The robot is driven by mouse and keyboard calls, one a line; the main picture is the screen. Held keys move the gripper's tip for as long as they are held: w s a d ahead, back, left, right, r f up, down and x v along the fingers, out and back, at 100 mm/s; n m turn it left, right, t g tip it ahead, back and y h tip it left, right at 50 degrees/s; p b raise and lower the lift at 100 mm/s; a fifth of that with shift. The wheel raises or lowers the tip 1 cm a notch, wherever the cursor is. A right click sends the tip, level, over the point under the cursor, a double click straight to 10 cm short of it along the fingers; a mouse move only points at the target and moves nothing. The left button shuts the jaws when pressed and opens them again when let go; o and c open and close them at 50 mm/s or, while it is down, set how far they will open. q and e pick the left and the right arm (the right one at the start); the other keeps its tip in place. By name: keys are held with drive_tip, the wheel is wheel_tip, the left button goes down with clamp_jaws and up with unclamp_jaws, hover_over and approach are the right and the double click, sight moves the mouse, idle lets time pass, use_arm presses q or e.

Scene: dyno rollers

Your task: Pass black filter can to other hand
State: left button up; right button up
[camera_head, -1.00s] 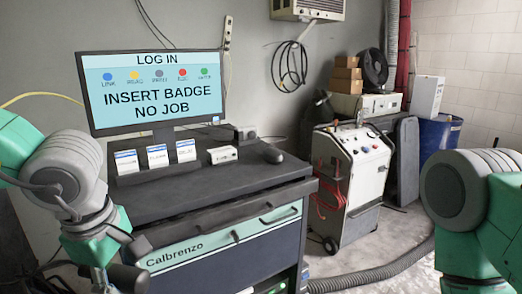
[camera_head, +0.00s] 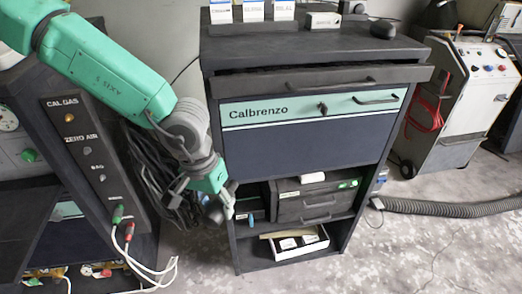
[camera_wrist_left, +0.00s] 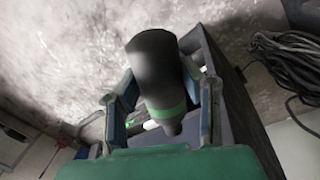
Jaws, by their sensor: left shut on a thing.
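The black filter can is a dark cylinder (camera_wrist_left: 155,65) with a green band, between the two fingers of my left gripper in the left wrist view. My left gripper (camera_head: 220,207) is shut on it, the can's dark end pointing away from the palm. In the head view the gripper hangs in front of the left edge of the Calbrenzo cabinet (camera_head: 300,150), by its open lower shelf. The can is hard to make out in that view. My right gripper is not in view.
A gas panel (camera_head: 82,150) with knobs and plugged cables stands on the left. A white wheeled machine (camera_head: 455,105) and a grey hose (camera_head: 450,207) are on the right. Front floor is mostly clear.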

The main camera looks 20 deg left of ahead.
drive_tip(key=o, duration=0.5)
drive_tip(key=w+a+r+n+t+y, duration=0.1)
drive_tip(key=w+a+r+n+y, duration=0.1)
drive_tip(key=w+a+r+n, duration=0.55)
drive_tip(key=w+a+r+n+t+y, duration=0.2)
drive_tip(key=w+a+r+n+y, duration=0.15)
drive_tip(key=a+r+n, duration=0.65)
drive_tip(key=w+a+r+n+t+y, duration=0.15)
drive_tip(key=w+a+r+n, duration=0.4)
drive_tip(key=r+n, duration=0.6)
use_arm(q)
drive_tip(key=w+d+r+m, duration=0.2)
drive_tip(key=d+r+m, duration=0.1)
drive_tip(key=d+r, duration=0.2)
drive_tip(key=w+d+r+m+g, duration=0.1)
drive_tip(key=d+r+m, duration=0.3)
drive_tip(key=d, duration=0.6)
wheel_tip(320, 180, up, 2)
drive_tip(key=shift+w+d, duration=0.15)
drive_tip(key=shift+w, duration=0.55)
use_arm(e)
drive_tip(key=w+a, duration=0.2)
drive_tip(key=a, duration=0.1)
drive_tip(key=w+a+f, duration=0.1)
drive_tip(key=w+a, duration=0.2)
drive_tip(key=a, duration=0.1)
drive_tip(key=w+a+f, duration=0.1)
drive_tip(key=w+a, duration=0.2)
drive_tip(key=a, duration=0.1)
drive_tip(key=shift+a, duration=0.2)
